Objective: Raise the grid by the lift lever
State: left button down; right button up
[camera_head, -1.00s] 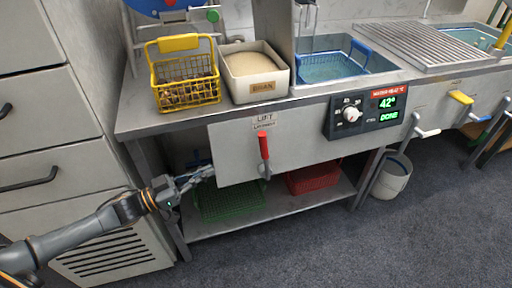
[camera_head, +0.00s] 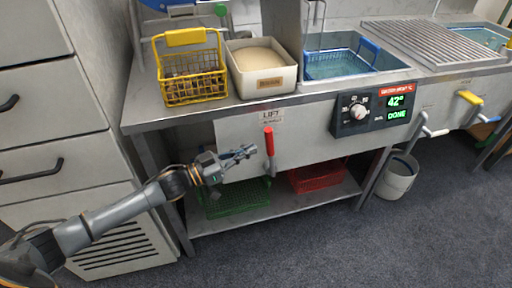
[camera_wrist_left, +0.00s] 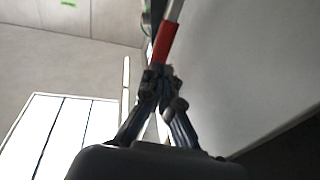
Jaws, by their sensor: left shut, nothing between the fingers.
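The lift lever with its red handle (camera_head: 269,141) sticks out from the front panel under the LIFT label (camera_head: 271,116), handle pointing up. My left gripper (camera_head: 250,150) is shut and empty, just left of the lever, with a small gap in the head view. In the left wrist view, the red handle (camera_wrist_left: 165,42) rises just beyond my shut fingertips (camera_wrist_left: 160,82); whether they touch it I cannot tell. A blue wire basket (camera_head: 342,64) sits in the water basin at the back; I cannot tell which part is the grid. My right gripper is out of view.
A yellow basket of chestnuts (camera_head: 192,78) and a white bin (camera_head: 262,70) stand on the counter. The control panel (camera_head: 373,110) reads 42° and DONE. A green basket (camera_head: 236,198) and a red basket (camera_head: 317,176) lie on the lower shelf.

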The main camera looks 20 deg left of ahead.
aim_at(269, 151)
pick_arm(q)
jog(key=x, duration=0.3)
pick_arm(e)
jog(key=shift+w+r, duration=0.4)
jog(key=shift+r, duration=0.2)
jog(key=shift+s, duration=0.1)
